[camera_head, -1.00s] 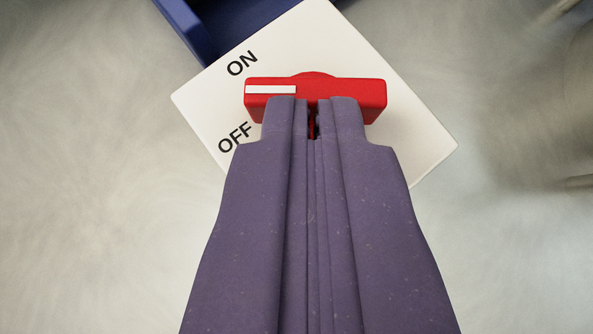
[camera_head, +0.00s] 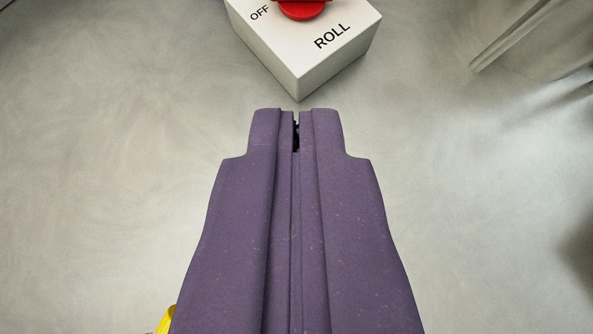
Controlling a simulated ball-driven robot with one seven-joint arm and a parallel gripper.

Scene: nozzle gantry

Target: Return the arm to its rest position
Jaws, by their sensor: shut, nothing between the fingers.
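My gripper (camera_head: 296,112) points up the middle of the head camera view, its two purple fingers closed together with nothing between them. A white switch box (camera_head: 300,62) sits beyond the fingertips at the top, apart from them in the picture. It bears the words OFF and ROLL. A red knob (camera_head: 303,10) sits on it, cut off by the top edge of the view, so its pointer and setting are hidden.
A yellow thing (camera_head: 166,320) shows at the bottom left beside my gripper, mostly hidden. A grey metallic shape (camera_head: 530,30) stands at the top right. The pale grey floor around the gripper looks clear.

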